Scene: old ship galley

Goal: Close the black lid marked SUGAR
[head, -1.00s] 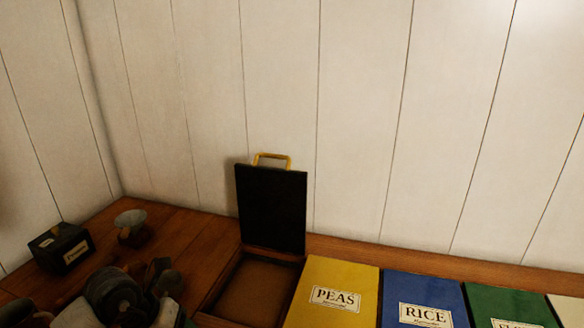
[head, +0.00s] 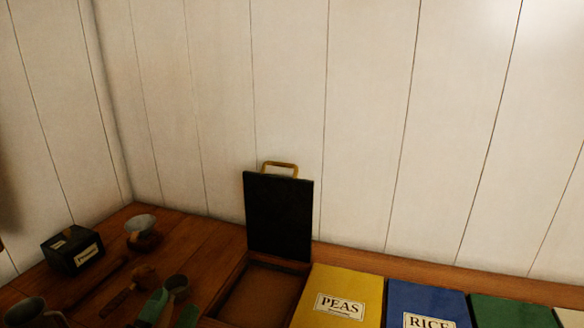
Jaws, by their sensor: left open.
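The black lid (head: 279,217) stands upright, open, at the back of its bin, with a brass handle (head: 279,166) on its top edge. No marking shows on the face towards me. The open bin (head: 262,291) below it shows a brown inside, and its near part is cut off by the bottom of the head view. My left gripper is hard to make out among the dark shapes at the lower left; it is open and apart from the lid. My right gripper is not in view.
To the right are a yellow PEAS lid (head: 339,296), a blue RICE lid (head: 425,302) and a green lid (head: 510,311), all closed. A small black labelled box (head: 73,250), a metal cup (head: 142,231) and scoop-like items clutter the left counter. A white plank wall (head: 370,130) stands behind.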

